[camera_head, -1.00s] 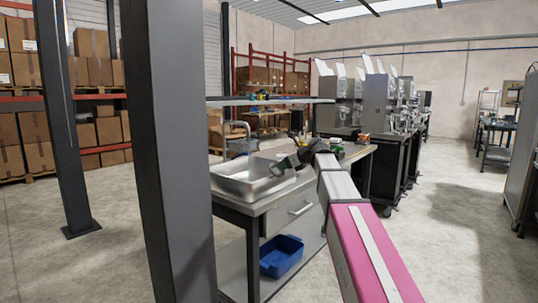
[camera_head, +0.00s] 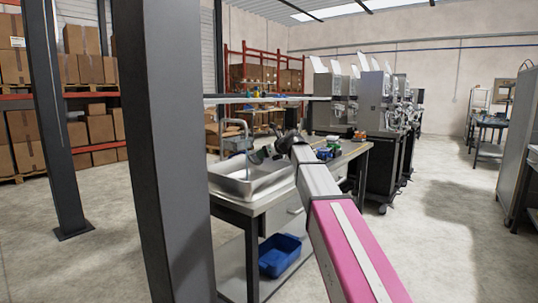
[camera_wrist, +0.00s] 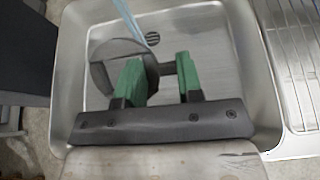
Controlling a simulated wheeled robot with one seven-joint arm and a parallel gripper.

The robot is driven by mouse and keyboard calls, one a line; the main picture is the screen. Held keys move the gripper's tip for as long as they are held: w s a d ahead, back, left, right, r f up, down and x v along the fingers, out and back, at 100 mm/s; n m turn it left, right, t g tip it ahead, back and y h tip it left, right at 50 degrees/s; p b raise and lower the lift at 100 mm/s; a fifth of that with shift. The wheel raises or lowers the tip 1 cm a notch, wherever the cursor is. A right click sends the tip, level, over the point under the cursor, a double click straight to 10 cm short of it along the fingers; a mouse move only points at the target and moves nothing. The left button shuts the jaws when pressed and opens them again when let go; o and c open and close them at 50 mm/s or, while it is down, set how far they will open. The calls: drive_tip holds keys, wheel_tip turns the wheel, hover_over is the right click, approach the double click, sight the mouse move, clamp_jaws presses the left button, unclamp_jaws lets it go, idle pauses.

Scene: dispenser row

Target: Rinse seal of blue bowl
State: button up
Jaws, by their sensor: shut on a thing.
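My gripper (camera_wrist: 160,70) has green fingers and hangs over the steel sink (camera_wrist: 222,20) in the wrist view. It is shut on a dark round piece (camera_wrist: 152,66), which I take for the seal. This piece shows between the fingers and as a round dark outline to their left, partly hidden by the left finger. A thin bluish stream of water (camera_wrist: 130,18) comes down at the piece's upper edge. In the head view my gripper (camera_head: 262,155) is above the sink (camera_head: 232,192), near the tap (camera_head: 236,125). I cannot make out a blue bowl on the dispensers.
A ribbed drainer (camera_wrist: 295,60) lies right of the sink. Small items (camera_head: 326,151) stand on the bench behind my arm. A blue tub (camera_head: 279,255) sits on the lower shelf. Dispensers (camera_head: 375,103) stand beyond. A grey pillar (camera_head: 165,150) rises close on the left.

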drive_tip(key=shift+w+a+f, duration=0.1)
drive_tip(key=shift+w+a, duration=0.75)
drive_tip(key=shift+a, duration=0.2)
drive_tip(key=shift+w+a+f, duration=0.1)
drive_tip(key=shift+w+a, duration=0.7)
drive_tip(key=shift+a, duration=0.25)
drive_tip(key=shift+s+d, duration=0.1)
idle(2.0)
drive_tip(key=s+d+r, duration=0.1)
drive_tip(key=s+d, duration=0.4)
drive_tip(key=d, duration=0.2)
drive_tip(key=shift+s+r, duration=0.2)
drive_tip(key=shift+r, duration=0.05)
idle(0.3)
drive_tip(key=s+d+r+g+h, duration=0.4)
drive_tip(key=d+r+g+h, duration=0.1)
drive_tip(key=d+h, duration=0.1)
drive_tip(key=shift+s+d+r, duration=0.15)
drive_tip(key=shift+s+d, duration=0.15)
drive_tip(key=shift+d, duration=0.35)
